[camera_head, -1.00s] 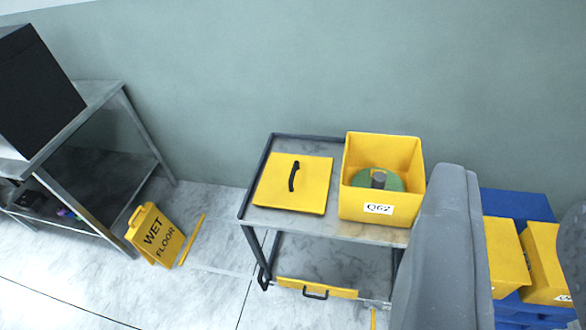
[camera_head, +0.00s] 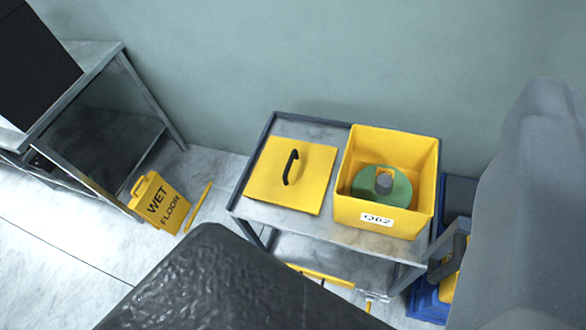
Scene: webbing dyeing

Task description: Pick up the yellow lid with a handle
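The yellow lid (camera_head: 265,180) is a flat square with a black arched handle (camera_head: 291,167). It lies on the left part of the top shelf of a metal cart (camera_head: 285,212). It lies just left of an open yellow box (camera_head: 386,215) labelled like "Q62", with a small gap between them. Nothing covers the lid. A large grey part of mine fills the right edge, and a dark textured shape, probably also mine, covers the bottom middle. I see no gripper fingertips; nothing touches the lid.
A green spool (camera_head: 395,190) sits inside the box. Yellow pieces (camera_head: 318,275) lie on the cart's lower shelf, partly hidden. A yellow wet floor sign (camera_head: 160,202) stands left of the cart. A metal table (camera_head: 95,75) with a black box (camera_head: 30,65) is at far left.

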